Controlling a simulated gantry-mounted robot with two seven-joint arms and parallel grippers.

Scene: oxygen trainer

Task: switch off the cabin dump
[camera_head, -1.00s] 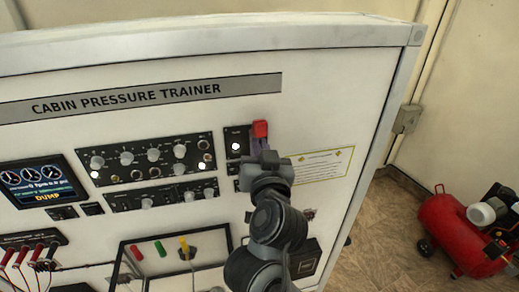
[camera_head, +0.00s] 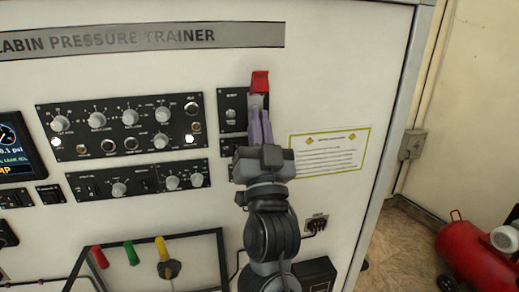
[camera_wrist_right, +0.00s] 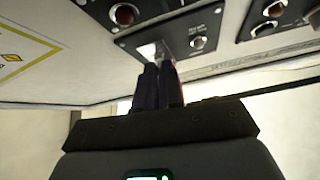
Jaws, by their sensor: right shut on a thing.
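The cabin dump switch panel (camera_head: 231,100) is a small black plate on the white trainer face, right of the large knob panel. Its red guard (camera_head: 260,81) stands raised at the plate's upper right. My right gripper (camera_head: 259,108) reaches up from below, its fingers at the plate just under the guard. It is shut on the dump switch, which the fingers hide. In the right wrist view the closed fingers (camera_wrist_right: 159,78) touch or nearly touch the black plate (camera_wrist_right: 176,38). My left gripper is not in view.
The knob panels (camera_head: 122,127) lie to the left, and the display (camera_head: 18,150) at the left edge shows part of a yellow word. A notice (camera_head: 329,152) is right of the gripper. Coloured levers (camera_head: 131,252) are below left. A red compressor (camera_head: 475,255) stands on the floor at right.

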